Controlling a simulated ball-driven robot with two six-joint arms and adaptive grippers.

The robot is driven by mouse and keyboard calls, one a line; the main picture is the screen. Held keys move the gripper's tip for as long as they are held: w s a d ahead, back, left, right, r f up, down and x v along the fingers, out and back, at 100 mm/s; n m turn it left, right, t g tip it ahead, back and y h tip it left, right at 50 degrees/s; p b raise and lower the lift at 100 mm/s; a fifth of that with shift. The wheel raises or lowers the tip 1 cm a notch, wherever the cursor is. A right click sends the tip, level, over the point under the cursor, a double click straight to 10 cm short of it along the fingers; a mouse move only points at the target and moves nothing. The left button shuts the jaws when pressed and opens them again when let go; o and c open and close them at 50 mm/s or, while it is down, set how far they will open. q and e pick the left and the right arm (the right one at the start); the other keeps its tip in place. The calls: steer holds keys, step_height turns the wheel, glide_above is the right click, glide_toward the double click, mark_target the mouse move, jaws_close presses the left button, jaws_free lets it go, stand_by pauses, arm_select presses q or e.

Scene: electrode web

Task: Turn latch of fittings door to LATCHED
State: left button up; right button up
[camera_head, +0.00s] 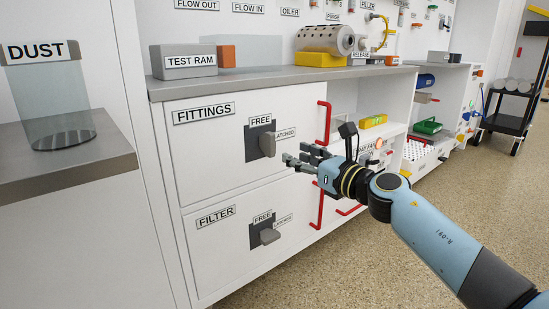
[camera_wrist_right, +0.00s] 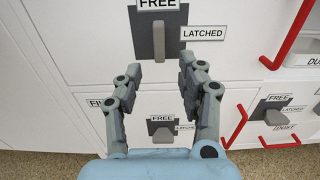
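The white fittings door (camera_head: 225,155) carries a grey latch handle (camera_head: 267,144) on a dark plate, with a FREE label (camera_head: 260,121) above and a LATCHED label (camera_head: 285,134) to the right. In the right wrist view the latch handle (camera_wrist_right: 158,41) stands upright, in line with FREE. My right gripper (camera_head: 296,157) is right of and slightly below the handle in the head view. In the right wrist view the gripper (camera_wrist_right: 161,72) is open and empty, its fingers spread either side below the handle, seemingly not touching it. My left gripper is not in view.
The filter door (camera_head: 215,262) below has its own latch (camera_head: 268,236). A red handle (camera_head: 324,122) stands out on the right of the fittings door. A grey counter (camera_head: 270,80) with a TEST RAM block (camera_head: 188,62) lies above. Open shelves and floor are to the right.

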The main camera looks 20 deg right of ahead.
mark_target(273, 145)
steer(key=b+x, duration=0.2)
steer(key=x, duration=0.7)
steer(key=shift+f, duration=0.15)
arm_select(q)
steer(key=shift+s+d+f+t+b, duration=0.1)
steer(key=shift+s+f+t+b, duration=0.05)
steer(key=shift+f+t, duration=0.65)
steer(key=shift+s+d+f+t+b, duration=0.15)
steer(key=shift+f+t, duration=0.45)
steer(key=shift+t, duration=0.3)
arm_select(e)
steer(key=shift+w+a, duration=0.25)
steer(key=shift+w, duration=0.3)
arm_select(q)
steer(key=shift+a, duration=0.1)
arm_select(e)
steer(key=shift+c, duration=0.5)
jaws_close()
